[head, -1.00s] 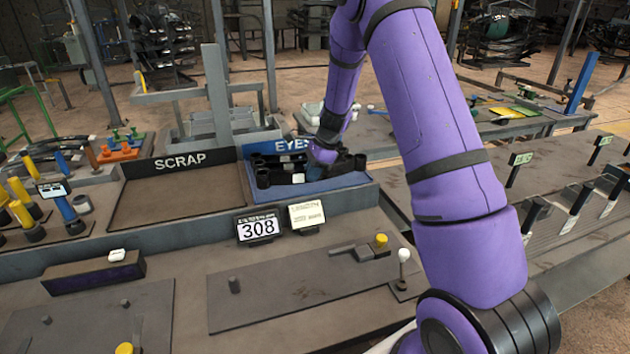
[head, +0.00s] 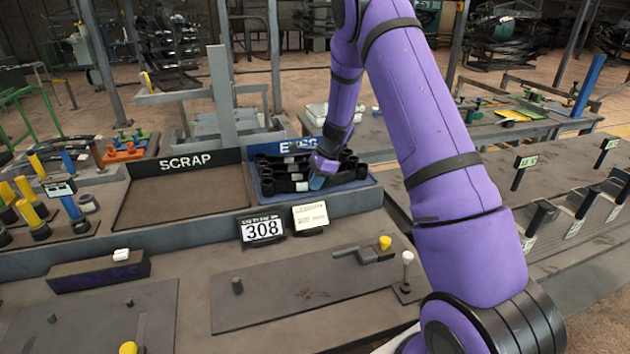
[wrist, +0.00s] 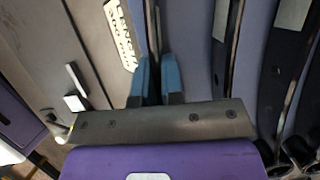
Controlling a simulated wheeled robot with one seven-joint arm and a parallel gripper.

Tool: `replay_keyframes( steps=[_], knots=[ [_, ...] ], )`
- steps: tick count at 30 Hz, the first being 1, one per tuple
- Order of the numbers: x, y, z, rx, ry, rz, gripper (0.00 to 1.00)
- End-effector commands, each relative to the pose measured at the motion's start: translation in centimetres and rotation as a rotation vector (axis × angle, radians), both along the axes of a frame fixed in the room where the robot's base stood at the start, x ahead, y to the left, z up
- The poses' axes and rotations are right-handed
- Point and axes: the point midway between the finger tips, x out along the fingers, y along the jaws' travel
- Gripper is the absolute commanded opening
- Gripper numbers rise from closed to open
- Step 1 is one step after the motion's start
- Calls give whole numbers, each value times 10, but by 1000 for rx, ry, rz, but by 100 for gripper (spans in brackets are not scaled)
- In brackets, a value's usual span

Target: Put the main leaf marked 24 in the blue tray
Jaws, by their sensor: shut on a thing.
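The blue tray (head: 372,184) stands behind the front ledge, under a partly hidden sign reading EYES. Several dark leaves (head: 290,166) with pale labels lie across it. My gripper (head: 318,181) is low over the tray's front part. In the wrist view, my blue fingertips (wrist: 155,80) are closed on the edge of a thin dark leaf (wrist: 153,28). Other leaves with white labels (wrist: 222,50) lie to the right, apart from the fingers, with bare blue tray floor (wrist: 194,45) between. The number on the held leaf cannot be read. Whether it touches the tray floor is unclear.
An empty brown SCRAP tray (head: 185,203) adjoins on the left. A plate with a yellow knob (head: 385,242) is nearer. Yellow and blue posts (head: 68,205) stand far left.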

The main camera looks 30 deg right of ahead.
Motion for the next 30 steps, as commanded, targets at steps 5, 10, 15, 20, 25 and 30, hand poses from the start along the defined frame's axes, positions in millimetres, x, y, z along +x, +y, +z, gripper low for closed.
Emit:
replay_keyframes(
  steps=[5, 10, 15, 20, 25, 30],
  knots=[
    [0, 0, -2, 0, 0, 0, 29],
    [0, 0, -2, 0, 0, 0, 34],
    [0, 0, 0, 0, 0, 1, 34],
    [-1, -6, 16, -1, -3, 1, 34],
    [-3, -18, 46, -1, -4, 0, 34],
    [-6, -31, 77, -1, -4, -1, 34]
  ],
)
